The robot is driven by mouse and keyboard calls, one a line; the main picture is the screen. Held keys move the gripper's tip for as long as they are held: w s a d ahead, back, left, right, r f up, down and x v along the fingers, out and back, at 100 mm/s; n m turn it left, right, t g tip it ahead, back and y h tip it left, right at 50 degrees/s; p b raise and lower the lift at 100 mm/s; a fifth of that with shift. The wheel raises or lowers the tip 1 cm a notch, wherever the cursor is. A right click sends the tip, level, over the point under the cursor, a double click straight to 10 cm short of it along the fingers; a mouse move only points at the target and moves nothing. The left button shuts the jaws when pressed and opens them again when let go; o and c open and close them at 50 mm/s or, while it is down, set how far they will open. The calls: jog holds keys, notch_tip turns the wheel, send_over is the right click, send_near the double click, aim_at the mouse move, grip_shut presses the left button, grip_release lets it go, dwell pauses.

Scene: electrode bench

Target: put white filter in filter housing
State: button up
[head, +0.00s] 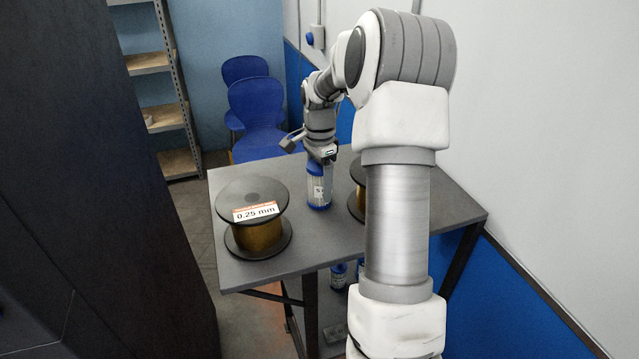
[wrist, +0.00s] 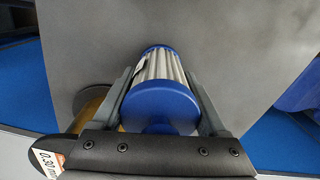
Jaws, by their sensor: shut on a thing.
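The white filter (head: 319,185), a pleated cylinder with blue end caps and a label, is upright at the table, between the two wire spools. My gripper (head: 321,158) is above it, pointing down, and shut on its upper part. In the wrist view the fingers (wrist: 164,85) lie on both sides of the filter, whose blue end cap (wrist: 160,106) faces the camera. I cannot tell whether the filter's lower end touches the table. I cannot make out a filter housing in either view.
A large wire spool marked 0.25 mm (head: 255,228) stands left of the filter on the grey table (head: 300,255). Another spool (head: 356,190) is partly hidden by my arm. Small blue-and-white items (head: 339,274) sit below the tabletop. Blue chairs (head: 258,105) stand behind the table.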

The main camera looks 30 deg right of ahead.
grip_shut()
jog(key=shift+r, duration=0.1)
jog(key=shift+w+r, duration=0.1)
jog(key=shift+r, duration=0.25)
notch_tip(320, 180, up, 8)
jog(key=shift+r, duration=0.6)
